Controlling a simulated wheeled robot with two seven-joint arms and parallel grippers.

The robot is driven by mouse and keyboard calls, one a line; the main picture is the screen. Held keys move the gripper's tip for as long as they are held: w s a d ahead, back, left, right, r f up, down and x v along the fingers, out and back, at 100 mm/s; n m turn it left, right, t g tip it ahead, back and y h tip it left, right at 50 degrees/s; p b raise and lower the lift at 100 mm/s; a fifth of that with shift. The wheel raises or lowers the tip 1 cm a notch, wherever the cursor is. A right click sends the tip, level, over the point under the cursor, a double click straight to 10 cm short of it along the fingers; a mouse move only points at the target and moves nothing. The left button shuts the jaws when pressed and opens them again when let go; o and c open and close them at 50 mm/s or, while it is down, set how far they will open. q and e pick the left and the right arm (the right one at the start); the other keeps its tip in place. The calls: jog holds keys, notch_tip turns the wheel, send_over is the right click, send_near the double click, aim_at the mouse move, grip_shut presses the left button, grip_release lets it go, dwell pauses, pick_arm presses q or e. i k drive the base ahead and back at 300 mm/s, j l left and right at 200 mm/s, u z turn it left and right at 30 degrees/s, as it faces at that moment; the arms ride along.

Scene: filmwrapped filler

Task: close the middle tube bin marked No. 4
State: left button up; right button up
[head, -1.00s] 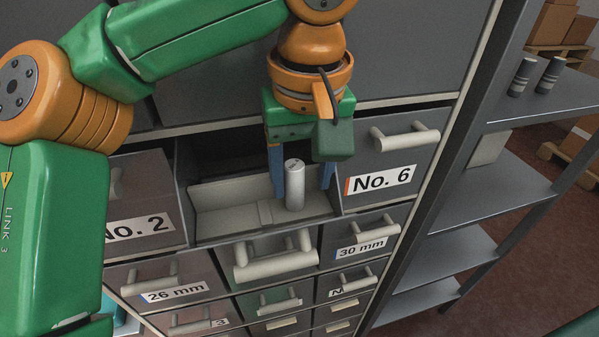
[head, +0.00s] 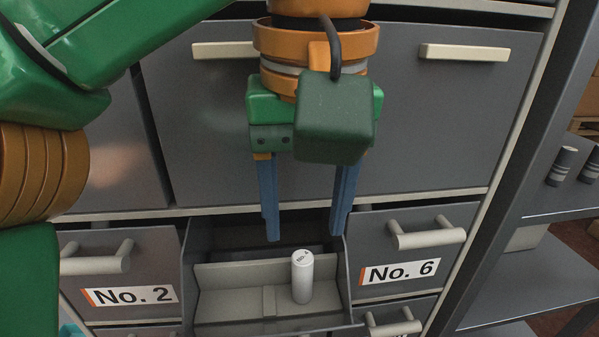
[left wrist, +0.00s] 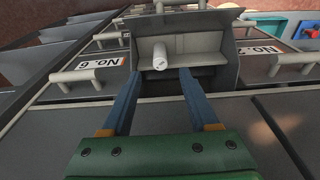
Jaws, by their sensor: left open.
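The middle bin (head: 232,306) is pulled open between the No. 2 and No. 6 bins. Its front and any number on it are out of the head view. A pale handle (left wrist: 182,5) shows at its far edge in the left wrist view. A light grey tube (head: 302,280) with small print on its top stands upright inside the bin; it also shows in the left wrist view (left wrist: 160,55). My left gripper (head: 306,236) is open and empty, its blue fingers pointing down above the bin, with the tube below the fingertips. My right gripper is not in view.
The closed No. 2 bin (head: 130,270) and No. 6 bin (head: 410,255) flank the open one, their handles sticking out. Large closed drawers (head: 420,120) stand behind my gripper. A grey shelf (head: 545,205) with two dark cylinders is at the right.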

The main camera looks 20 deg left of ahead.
aim_at(246, 291)
jog(key=k+l+u, duration=0.15)
jog(key=k+l, duration=0.15)
jog(key=k, duration=0.2)
jog(key=k+l, duration=0.2)
jog(key=k, duration=0.1)
